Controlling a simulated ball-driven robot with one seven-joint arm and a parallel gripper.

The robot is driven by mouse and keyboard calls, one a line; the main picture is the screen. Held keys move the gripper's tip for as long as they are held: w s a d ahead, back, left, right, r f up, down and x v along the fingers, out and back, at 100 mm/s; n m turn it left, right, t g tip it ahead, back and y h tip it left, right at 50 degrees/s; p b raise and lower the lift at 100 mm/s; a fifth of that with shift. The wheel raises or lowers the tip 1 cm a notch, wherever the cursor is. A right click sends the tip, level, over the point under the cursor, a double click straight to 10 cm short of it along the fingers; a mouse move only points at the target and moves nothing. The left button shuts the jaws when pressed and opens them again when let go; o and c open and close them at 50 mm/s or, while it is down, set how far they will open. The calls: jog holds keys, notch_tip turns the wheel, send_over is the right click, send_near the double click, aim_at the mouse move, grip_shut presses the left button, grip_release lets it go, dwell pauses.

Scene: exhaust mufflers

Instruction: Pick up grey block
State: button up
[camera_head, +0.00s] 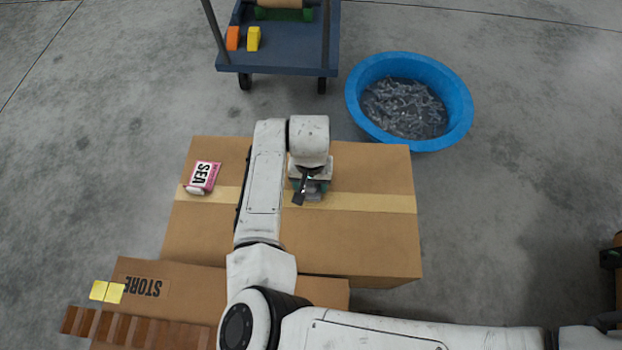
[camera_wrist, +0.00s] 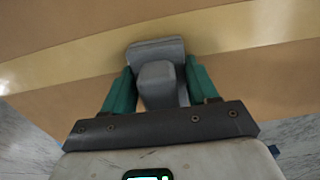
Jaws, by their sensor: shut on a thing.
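The grey block (camera_wrist: 157,52) shows in the wrist view between the two green fingers of my gripper (camera_wrist: 158,90). The fingers are shut on its sides. Behind the block lies the brown cardboard box top with its tan tape strip. In the head view my gripper (camera_head: 311,188) points down over the middle of the large cardboard box (camera_head: 370,235). There my wrist hides most of the block, and I cannot tell whether it touches the box.
A blue tub (camera_head: 462,110) of grey pieces stands behind right. A blue cart (camera_head: 285,60) carries an orange block (camera_head: 233,38) and a yellow block (camera_head: 253,39). A STORE box (camera_head: 190,283) is in front.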

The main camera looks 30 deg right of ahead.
jog(key=c, duration=0.4)
jog(key=shift+o, duration=0.2)
jog(key=shift+r, duration=0.1)
